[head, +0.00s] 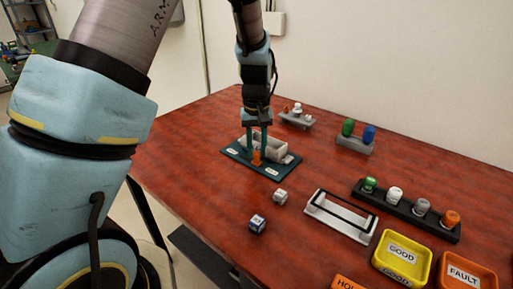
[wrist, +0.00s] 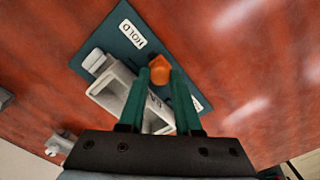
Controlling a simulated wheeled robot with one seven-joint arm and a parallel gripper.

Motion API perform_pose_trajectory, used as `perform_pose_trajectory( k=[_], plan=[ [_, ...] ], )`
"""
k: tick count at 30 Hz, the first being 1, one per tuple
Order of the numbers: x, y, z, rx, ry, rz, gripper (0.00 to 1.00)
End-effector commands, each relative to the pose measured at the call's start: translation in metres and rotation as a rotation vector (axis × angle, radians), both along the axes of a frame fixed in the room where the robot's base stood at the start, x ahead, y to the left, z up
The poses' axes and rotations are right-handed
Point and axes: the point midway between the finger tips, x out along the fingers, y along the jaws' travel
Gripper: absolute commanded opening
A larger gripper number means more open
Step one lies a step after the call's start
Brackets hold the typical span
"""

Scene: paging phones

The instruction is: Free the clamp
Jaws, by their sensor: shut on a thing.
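The clamp fixture is a dark teal plate (head: 284,168) on the red table, also in the wrist view (wrist: 107,42). A pale grey box-like block (head: 275,147) sits on it, also in the wrist view (wrist: 112,88). An orange clamp handle (head: 256,158) stands beside the block, and it shows in the wrist view (wrist: 159,72). My gripper (head: 257,146) points down over the plate. Its two green fingers (wrist: 160,82) are on either side of the orange handle and shut on it. One plate label reads HOLD; the other is partly hidden by a finger.
Two small cubes (head: 257,224) (head: 280,197) lie in front of the plate. A white-and-black frame (head: 341,216), a rack of coloured knobs (head: 407,212), a yellow GOOD tray (head: 376,263) and an orange FAULT tray (head: 440,284) are to the right. Grey holders (head: 355,145) (head: 296,120) stand behind.

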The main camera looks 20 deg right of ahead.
Motion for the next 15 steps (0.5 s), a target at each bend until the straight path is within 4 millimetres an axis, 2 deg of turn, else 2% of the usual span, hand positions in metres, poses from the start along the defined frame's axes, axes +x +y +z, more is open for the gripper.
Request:
perform_pose_trajectory(
  k=[1, 4, 15],
  plan=[
    [0.0000, -0.0002, 0.0002, 0.000, 0.000, 0.000, 0.10],
    [0.0000, -0.0003, 0.0002, 0.000, 0.000, 0.000, 0.00],
    [0.0001, -0.0004, 0.0004, -0.001, -0.001, 0.000, 0.00]
  ],
)
